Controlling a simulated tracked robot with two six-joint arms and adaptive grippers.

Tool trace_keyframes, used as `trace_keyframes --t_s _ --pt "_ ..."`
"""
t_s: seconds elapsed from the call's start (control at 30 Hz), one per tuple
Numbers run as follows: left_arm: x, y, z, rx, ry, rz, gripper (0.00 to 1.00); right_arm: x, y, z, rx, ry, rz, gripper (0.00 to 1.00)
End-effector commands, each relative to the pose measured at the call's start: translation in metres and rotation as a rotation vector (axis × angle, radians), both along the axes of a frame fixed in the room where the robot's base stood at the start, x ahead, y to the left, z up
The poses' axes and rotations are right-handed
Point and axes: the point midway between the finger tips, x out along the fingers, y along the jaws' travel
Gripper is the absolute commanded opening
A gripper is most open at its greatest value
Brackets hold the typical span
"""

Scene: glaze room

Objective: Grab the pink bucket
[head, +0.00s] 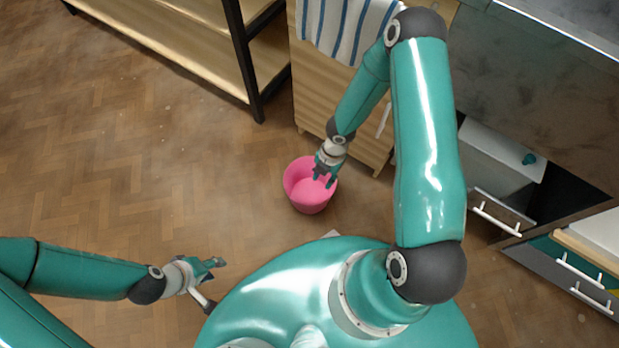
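The pink bucket (308,199) stands upright on the wooden floor in the middle of the head view, and it looks empty. My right gripper (325,179) is over the bucket's upper right rim, pointing down. Its fingers look spread, with the tips overlapping the bucket's opening. I cannot tell whether they touch the rim. My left gripper (216,283) is low at the left, away from the bucket, with its fingers apart and nothing between them.
A wooden cabinet (312,85) with a striped towel (345,28) stands just behind the bucket. A black-framed shelf (243,55) is at the upper left. Drawers with white handles (497,217) are at the right. The floor left of the bucket is clear.

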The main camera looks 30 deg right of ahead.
Motion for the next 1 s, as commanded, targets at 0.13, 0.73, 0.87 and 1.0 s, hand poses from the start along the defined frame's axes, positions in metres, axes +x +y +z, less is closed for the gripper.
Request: trace_keyframes --t_s 0.13,0.73,0.87,1.0 --pt "0.000 0.000 -0.045 0.000 -0.001 0.000 0.40 0.014 -0.046 -0.053 -0.104 -0.062 0.297 0.35" --pt "0.000 0.000 -0.089 0.000 -0.001 0.000 0.40 0.022 -0.072 -0.146 -0.169 -0.087 0.479 0.35" --pt "0.000 0.000 -0.096 0.000 -0.001 0.000 0.40 0.023 -0.072 -0.168 -0.170 -0.089 0.479 0.35" --pt "0.000 0.000 -0.099 0.000 -0.001 0.000 0.40 0.023 -0.072 -0.179 -0.170 -0.088 0.476 0.35"
